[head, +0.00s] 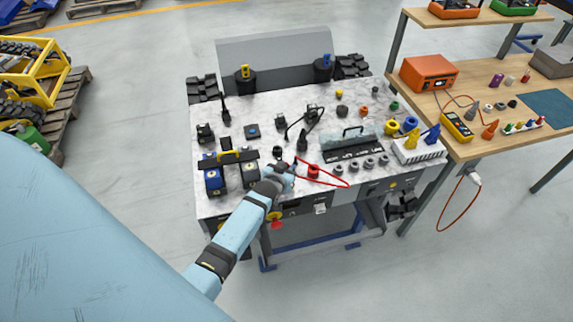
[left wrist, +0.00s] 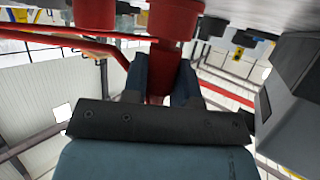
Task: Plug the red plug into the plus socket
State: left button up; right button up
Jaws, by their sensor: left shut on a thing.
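My left gripper (head: 290,174) is low over the front of the marbled bench top, in the head view. In the left wrist view its two dark fingers (left wrist: 161,82) are closed around a red body, the red plug (left wrist: 164,62). A wider red cylinder (left wrist: 172,22) adjoins the held part; I cannot tell whether it belongs to the plug or is a socket. Another red cylinder (left wrist: 95,12) is beside it. In the head view a red round fitting (head: 313,171) is just right of the gripper. No plus mark is readable. My right gripper is not in view.
A red cable (head: 330,181) loops right of the gripper. Grey round fittings (head: 368,163) line the bench front. A side table (head: 490,125) holds tools.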

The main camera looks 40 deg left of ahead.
pick_arm(q)
jog(key=shift+f, duration=0.35)
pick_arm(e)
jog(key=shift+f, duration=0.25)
pick_arm(q)
jog(key=o, duration=1)
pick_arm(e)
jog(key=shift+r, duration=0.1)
